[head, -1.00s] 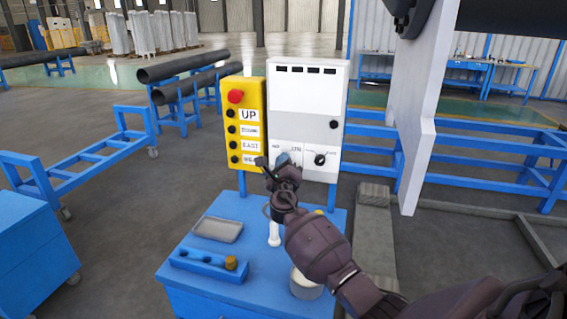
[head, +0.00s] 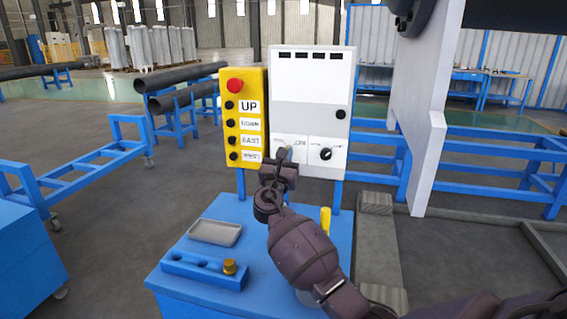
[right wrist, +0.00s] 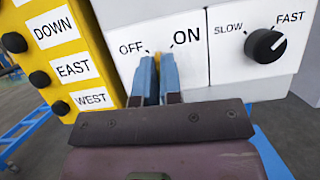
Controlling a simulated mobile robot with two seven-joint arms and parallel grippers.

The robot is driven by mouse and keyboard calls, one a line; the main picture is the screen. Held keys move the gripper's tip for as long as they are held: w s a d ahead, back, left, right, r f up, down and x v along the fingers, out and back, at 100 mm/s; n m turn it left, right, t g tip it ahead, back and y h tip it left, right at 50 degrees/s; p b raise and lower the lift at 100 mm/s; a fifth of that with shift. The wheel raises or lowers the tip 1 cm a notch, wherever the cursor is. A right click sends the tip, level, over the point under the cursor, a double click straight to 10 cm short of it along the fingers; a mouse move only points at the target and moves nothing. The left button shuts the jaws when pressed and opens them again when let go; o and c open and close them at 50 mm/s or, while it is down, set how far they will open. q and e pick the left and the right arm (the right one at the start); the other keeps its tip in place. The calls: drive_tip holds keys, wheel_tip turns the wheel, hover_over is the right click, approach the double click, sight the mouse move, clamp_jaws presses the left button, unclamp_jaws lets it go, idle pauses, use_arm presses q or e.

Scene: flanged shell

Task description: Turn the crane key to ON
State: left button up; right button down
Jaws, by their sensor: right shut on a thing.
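The crane key (right wrist: 157,59) shows as a small yellow piece on the white control box (head: 308,98), between the OFF and ON labels. My right gripper (right wrist: 158,72) has its blue fingers on either side of the key and is shut on it, right at the panel face. The fingers hide most of the key, so its exact angle is hard to tell. In the head view, my right gripper (head: 284,154) covers the key area. My left gripper is not in view.
A black SLOW/FAST knob (right wrist: 266,45) sits right of the key. A yellow button box (head: 244,118) with a red button stands directly left of the panel. Below is a blue cart (head: 200,300) with a grey tray (head: 215,232) and a blue holder (head: 204,270).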

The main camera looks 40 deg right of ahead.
drive_tip(key=m+g+b, duration=0.1)
drive_tip(key=m, duration=0.2)
drive_tip(key=m+g+h, duration=0.1)
drive_tip(key=m+g, duration=0.1)
drive_tip(key=m, duration=0.2)
drive_tip(key=m+g+b, duration=0.1)
drive_tip(key=m+g, duration=0.1)
drive_tip(key=m, duration=0.2)
drive_tip(key=shift+w+a+h+b, duration=0.1)
drive_tip(key=shift+a+h+b, duration=0.05)
drive_tip(key=shift+h+b, duration=0.15)
drive_tip(key=shift+m+g, duration=0.3)
drive_tip(key=shift+m, duration=0.1)
drive_tip(key=c, duration=1.3)
unclamp_jaws()
drive_tip(key=shift+v, duration=5.4)
